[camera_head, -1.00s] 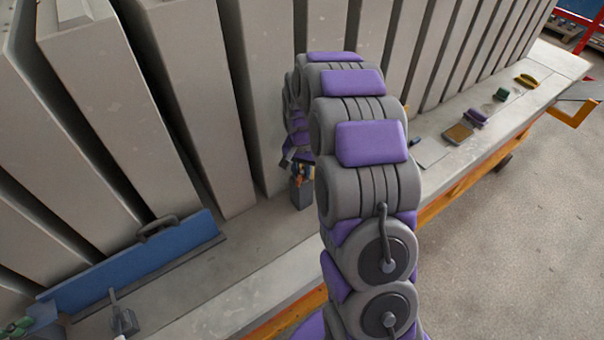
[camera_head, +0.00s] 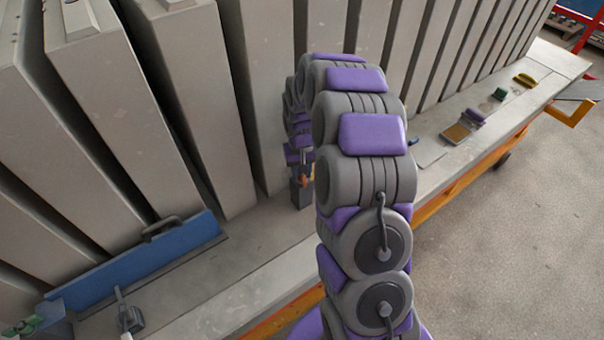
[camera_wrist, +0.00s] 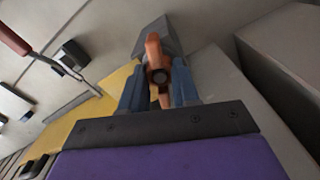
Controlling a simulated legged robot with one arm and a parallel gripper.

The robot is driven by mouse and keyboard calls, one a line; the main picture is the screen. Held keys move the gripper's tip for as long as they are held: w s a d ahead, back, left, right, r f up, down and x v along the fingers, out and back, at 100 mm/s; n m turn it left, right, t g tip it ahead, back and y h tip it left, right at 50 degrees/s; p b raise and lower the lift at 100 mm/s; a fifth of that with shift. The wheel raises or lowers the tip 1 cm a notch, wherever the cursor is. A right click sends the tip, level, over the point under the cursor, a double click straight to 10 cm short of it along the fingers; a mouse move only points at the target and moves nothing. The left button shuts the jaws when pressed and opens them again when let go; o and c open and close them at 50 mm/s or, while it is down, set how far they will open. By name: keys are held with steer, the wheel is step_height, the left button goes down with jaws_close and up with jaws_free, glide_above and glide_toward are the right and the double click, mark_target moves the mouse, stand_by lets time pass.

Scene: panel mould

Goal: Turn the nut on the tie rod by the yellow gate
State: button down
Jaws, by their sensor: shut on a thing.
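In the wrist view an orange wing-shaped nut (camera_wrist: 152,48) sits around a dark round rod end (camera_wrist: 158,75), in front of a grey block (camera_wrist: 176,38). My gripper (camera_wrist: 158,90) has its two blue-grey fingers shut on the nut, one on each side. One wing points up in the picture and the other down between the fingers. The yellow gate (camera_wrist: 88,118) lies just left of the fingers. In the head view my gripper (camera_head: 303,168) is small, beside the grey block (camera_head: 300,192); the nut shows there only as an orange speck, and my arm hides the gate.
Tall grey panels (camera_head: 190,90) stand in a row behind the ledge. A blue plate with a handle (camera_head: 130,262) stands at lower left. Small items, including a purple one (camera_head: 477,116), lie on the right ledge. A red-handled tool (camera_wrist: 14,40) shows at upper left in the wrist view.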

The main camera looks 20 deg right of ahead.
steer(key=shift+r+n+p, duration=0.15)
steer(key=shift+n+p, duration=0.35)
steer(key=shift+n, duration=1.2)
steer(key=shift+p, duration=0.3)
steer(key=shift+n+p, duration=0.55)
steer(key=shift+n, duration=0.45)
steer(key=shift+f+n, duration=0.2)
steer(key=shift+n, duration=0.6)
steer(key=c, duration=0.8)
jaws_free()
steer(key=shift+o, duration=0.2)
